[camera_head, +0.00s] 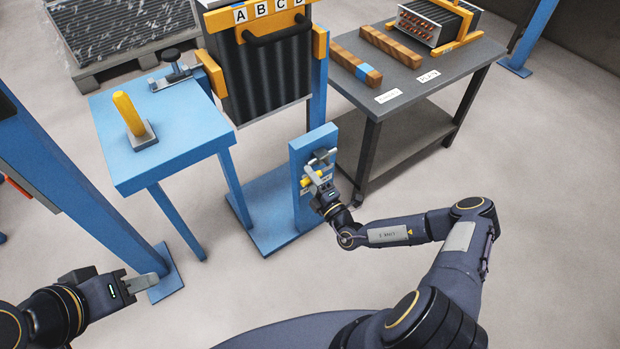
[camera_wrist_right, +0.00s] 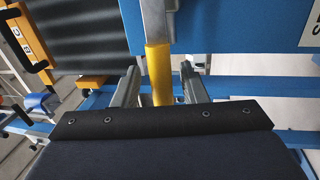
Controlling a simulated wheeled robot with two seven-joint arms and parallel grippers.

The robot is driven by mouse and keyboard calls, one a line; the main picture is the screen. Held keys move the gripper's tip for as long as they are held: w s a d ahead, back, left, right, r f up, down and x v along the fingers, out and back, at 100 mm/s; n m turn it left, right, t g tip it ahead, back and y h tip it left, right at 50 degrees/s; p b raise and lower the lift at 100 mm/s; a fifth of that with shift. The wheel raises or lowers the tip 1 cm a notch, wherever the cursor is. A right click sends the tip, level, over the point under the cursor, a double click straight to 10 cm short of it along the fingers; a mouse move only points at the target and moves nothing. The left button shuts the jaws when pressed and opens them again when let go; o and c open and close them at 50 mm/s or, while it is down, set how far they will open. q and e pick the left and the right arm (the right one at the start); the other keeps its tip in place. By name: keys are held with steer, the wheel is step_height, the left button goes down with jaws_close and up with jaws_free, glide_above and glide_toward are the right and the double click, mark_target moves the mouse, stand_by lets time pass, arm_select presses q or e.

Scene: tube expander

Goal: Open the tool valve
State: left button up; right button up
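The tool valve has a yellow handle (camera_head: 313,178) on the front of an upright blue panel (camera_head: 302,152). My right gripper (camera_head: 320,176) is at this panel, close to the handle. In the right wrist view, the yellow handle (camera_wrist_right: 158,72) runs between the two fingers of my right gripper (camera_wrist_right: 160,88). A gap shows on each side of it, so the gripper is open around the handle. The handle's lower end is hidden behind the gripper body. My left gripper (camera_head: 141,283) is far from the valve, at the lower left; its finger opening cannot be made out.
A blue table (camera_head: 185,118) carries a yellow upright handle (camera_head: 128,113) and a clamp. A black finned unit (camera_head: 268,75) marked with letters stands behind. A dark table (camera_head: 440,65) with wooden bars stands right of the panel. Open floor lies at right.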

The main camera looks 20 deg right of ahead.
steer(key=v, duration=0.7)
steer(key=shift+s+p, duration=0.4)
steer(key=shift+p, duration=0.05)
steer(key=shift+d, duration=0.1)
steer(key=s+a+r+n+g+y, duration=0.25)
steer(key=r+n+g, duration=0.4)
steer(key=n, duration=0.35)
steer(key=s+a+r+n+g+y, duration=0.1)
steer(key=s+r+n+g+y, duration=0.3)
steer(key=r+n, duration=0.45)
steer(key=s+a+r+n+g+y, duration=0.25)
steer(key=r+n+g, duration=0.3)
steer(key=n, duration=0.65)
steer(key=s+d+r+n+t+h, duration=0.1)
steer(key=s+d+r+n+h, duration=0.3)
steer(key=s+n+h, duration=0.35)
steer(key=s+d+r+n+t+h, duration=0.1)
steer(key=s+d+r+n+h, duration=0.35)
steer(key=s+n, duration=0.5)
step_height(320, 180, up, 21)
steer(key=n+p, duration=0.1)
steer(key=p, duration=1.9)
steer(key=shift+w+a+t+p, duration=0.2)
steer(key=shift+w+t+p, duration=0.1)
steer(key=shift+w+p, duration=0.1)
